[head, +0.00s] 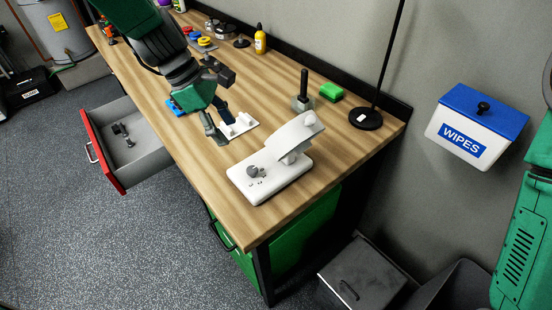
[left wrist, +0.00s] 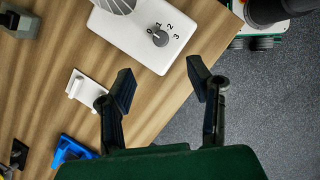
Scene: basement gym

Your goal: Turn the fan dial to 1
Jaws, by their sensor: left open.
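The white fan (head: 270,180) stands on the wooden desk near its front right corner, its head tilted up. Its grey round dial (head: 252,171) sits on the base; in the left wrist view the dial (left wrist: 160,38) has the marks 0, 1, 2 and 3 around it. I cannot tell for sure which mark it points to. My left gripper (head: 218,123) is open and empty over the desk, to the left of the fan and apart from it. In the left wrist view its spread fingers (left wrist: 162,81) lie below the dial. My right gripper is not in view.
A white holder (head: 240,125) and a blue item (head: 175,107) lie near my left gripper. An open drawer (head: 140,150) juts out at the left front.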

